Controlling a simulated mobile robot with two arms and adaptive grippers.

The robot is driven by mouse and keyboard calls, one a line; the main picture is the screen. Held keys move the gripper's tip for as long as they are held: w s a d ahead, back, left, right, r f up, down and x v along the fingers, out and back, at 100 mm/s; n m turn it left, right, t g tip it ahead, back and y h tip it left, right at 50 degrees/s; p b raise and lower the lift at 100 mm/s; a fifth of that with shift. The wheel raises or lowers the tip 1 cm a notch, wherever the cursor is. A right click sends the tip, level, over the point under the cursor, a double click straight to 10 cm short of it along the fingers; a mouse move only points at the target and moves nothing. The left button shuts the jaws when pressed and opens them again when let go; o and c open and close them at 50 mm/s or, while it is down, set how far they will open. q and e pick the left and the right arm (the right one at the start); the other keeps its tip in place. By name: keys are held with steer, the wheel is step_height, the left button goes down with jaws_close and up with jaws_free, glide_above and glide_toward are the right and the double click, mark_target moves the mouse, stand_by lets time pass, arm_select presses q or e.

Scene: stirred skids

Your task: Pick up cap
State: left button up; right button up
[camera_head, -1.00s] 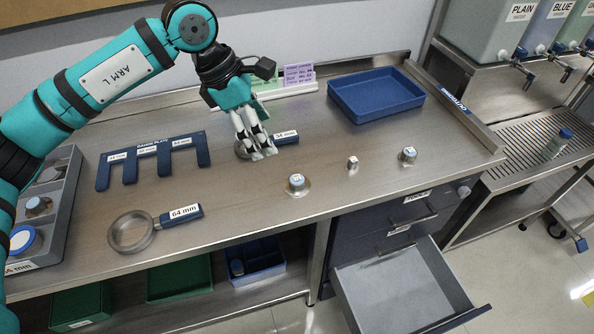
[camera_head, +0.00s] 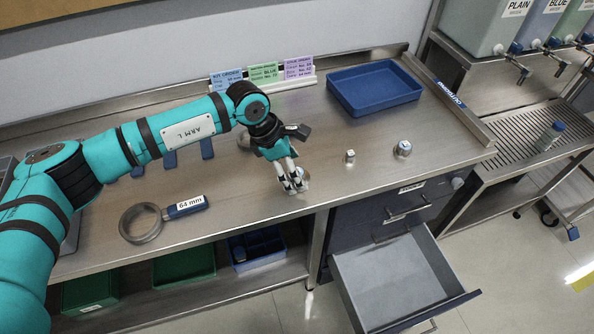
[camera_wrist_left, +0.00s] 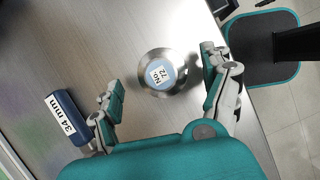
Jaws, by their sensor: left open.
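A round metal cap (camera_wrist_left: 161,74) with a wide flange and a pale blue top labelled "No. 72" stands on the steel bench. In the head view the cap (camera_head: 304,174) is mostly hidden behind my left gripper (camera_head: 293,188). In the left wrist view my left gripper (camera_wrist_left: 163,90) is open, with one finger on each side of the cap and a gap on both sides. Two other small metal pieces, a smaller one (camera_head: 350,156) and a larger one (camera_head: 403,149), stand to the right on the bench. My right gripper is not in view.
A 64 mm ring gauge (camera_head: 141,222) lies at the left; a 34 mm handle (camera_wrist_left: 66,117) shows in the wrist view. A blue tray (camera_head: 374,91) stands at the back. An open drawer (camera_head: 405,279) juts out below the bench front.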

arm_select(q)
steer(key=shift+d+f, duration=0.15)
steer(key=shift+f, duration=0.25)
steer(key=shift+c, duration=0.2)
steer(key=shift+s+r, duration=0.1)
jaws_close()
